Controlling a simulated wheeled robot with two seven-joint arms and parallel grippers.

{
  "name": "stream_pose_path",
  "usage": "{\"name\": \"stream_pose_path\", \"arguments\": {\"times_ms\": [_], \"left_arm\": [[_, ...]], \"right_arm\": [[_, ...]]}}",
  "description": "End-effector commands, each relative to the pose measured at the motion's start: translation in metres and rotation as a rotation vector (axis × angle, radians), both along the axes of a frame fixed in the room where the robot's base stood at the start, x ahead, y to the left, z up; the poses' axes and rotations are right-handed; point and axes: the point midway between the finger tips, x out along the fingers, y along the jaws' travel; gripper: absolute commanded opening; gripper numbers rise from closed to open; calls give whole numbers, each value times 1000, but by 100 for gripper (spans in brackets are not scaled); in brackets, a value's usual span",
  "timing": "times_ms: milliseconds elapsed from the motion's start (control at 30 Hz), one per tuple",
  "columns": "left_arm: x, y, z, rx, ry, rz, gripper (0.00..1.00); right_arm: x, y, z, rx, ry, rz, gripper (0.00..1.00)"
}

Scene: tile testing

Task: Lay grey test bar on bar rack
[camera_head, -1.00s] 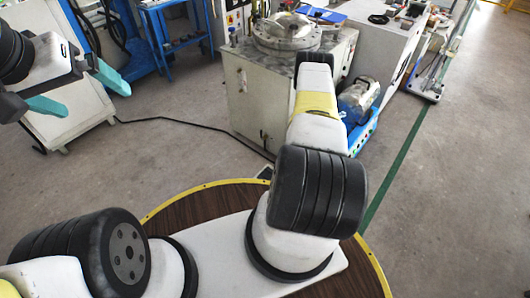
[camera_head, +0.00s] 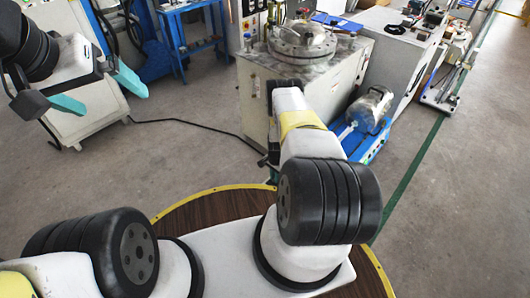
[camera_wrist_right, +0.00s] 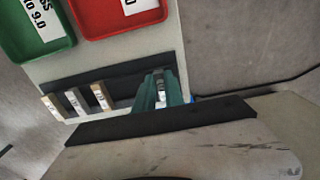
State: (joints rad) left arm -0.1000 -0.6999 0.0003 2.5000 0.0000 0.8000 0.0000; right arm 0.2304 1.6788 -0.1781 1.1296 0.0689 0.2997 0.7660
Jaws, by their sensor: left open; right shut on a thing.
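In the right wrist view my right gripper (camera_wrist_right: 161,90) has its teal fingers shut on a narrow grey piece (camera_wrist_right: 160,82), which looks like the grey test bar. The fingers hide most of it. They are over the right part of a dark strip (camera_wrist_right: 125,83) that looks like the bar rack. Several pale, labelled bars (camera_wrist_right: 75,103) lie side by side across the strip's left part. Whether the held bar touches the strip, I cannot tell. In the head view the right gripper is hidden behind its arm. My left gripper (camera_head: 97,92) is open and empty at the left.
A green tray (camera_wrist_right: 22,38) and a red tray (camera_wrist_right: 98,30) lie beyond the strip on a pale surface. A grey cabinet (camera_head: 255,100) with a metal vessel (camera_head: 302,42) and a blue-based pump (camera_head: 368,112) stand ahead. Open floor (camera_head: 195,150) lies at left.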

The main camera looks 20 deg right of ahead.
Motion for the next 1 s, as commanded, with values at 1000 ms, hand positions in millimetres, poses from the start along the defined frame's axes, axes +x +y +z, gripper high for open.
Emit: {"name": "stream_pose_path", "arguments": {"times_ms": [1000], "left_arm": [[0, 0, 0, 0, 0, 0, 100]], "right_arm": [[2, 0, 9, 0, -2, 0, 35]]}}
